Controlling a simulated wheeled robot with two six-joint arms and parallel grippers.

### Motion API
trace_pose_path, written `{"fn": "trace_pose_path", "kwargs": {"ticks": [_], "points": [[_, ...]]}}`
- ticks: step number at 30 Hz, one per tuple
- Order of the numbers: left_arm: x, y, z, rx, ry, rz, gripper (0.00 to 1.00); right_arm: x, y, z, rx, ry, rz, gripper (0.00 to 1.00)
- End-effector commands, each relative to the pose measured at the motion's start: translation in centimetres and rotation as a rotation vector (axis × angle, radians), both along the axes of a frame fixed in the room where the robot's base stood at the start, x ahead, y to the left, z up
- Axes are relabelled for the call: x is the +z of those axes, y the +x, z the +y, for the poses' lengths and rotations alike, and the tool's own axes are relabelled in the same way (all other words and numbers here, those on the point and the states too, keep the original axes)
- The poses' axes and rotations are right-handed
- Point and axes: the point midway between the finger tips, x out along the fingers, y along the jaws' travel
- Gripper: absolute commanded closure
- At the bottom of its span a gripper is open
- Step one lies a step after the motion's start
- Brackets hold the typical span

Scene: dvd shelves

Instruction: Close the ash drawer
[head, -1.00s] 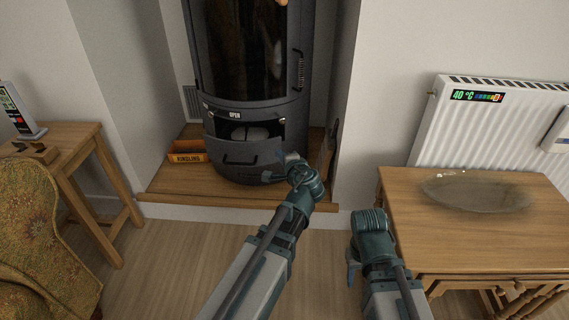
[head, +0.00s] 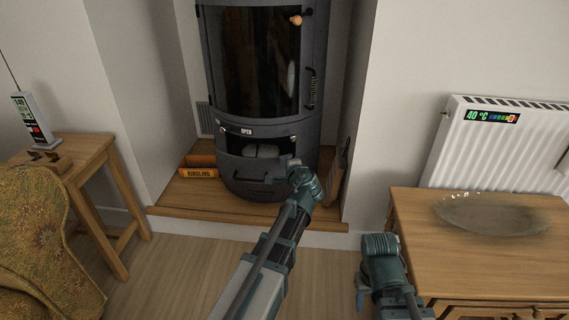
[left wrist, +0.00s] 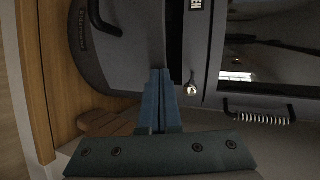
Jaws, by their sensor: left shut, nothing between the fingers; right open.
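The dark grey stove (head: 262,60) stands in the alcove. Its ash drawer (head: 247,174), with a curved black handle, is low on the front, below the "OPEN" label; pale lumps show in the gap above the drawer front. My left gripper (head: 289,162) is shut and empty, at the right side of the drawer in the head view. In the left wrist view, its blue fingers (left wrist: 160,95) point at the stove beside the drawer front (left wrist: 115,45) and a round metal knob (left wrist: 191,88). I cannot tell whether they touch. My right gripper (head: 361,292) is open, low and away from the stove.
A kindling box (head: 198,173) lies on the wooden hearth (head: 185,195) left of the stove. A wooden table (head: 480,258) with a glass bowl (head: 490,212) stands at right, below a radiator (head: 500,150). An armchair (head: 45,240) and side table (head: 85,150) are at left.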

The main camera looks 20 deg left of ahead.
Motion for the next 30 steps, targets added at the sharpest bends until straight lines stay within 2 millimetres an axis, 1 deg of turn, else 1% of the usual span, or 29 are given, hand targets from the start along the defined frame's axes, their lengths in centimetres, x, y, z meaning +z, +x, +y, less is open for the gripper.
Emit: {"fn": "trace_pose_path", "kwargs": {"ticks": [2, 5, 9, 12, 14, 16, 26, 30], "points": [[0.0, 0.8, 0.2, 0.001, 0.000, 0.000, 1.00, 0.0, 0.0, 0.0, 0.000, 0.000, 0.000, 0.50], [0.0, 2.5, 0.5, 0.002, 0.000, 0.000, 1.00, 0.0, 0.0, 0.0, 0.000, 0.000, 0.000, 0.50], [0.0, 5.9, 1.3, 0.001, -0.001, 0.000, 1.00, 0.0, 0.0, 0.0, 0.000, 0.000, 0.000, 0.50], [0.0, 8.1, 1.8, 0.001, 0.000, 0.000, 1.00, 0.0, 0.0, 0.0, 0.000, 0.000, 0.000, 0.50], [0.0, 8.8, 2.1, 0.001, 0.000, 0.000, 1.00, 0.0, 0.0, 0.0, 0.000, 0.000, 0.000, 0.50], [0.0, 9.0, 2.2, 0.001, 0.000, 0.000, 1.00, 0.0, 0.0, 0.0, 0.000, 0.000, 0.000, 0.50], [0.0, 8.6, 2.1, 0.000, 0.000, 0.000, 1.00, 0.0, 0.0, 0.0, 0.000, 0.000, 0.000, 0.50], [0.0, 7.5, 1.9, 0.000, 0.000, 0.000, 1.00, 0.0, 0.0, 0.0, 0.000, 0.000, 0.000, 0.50]]}}
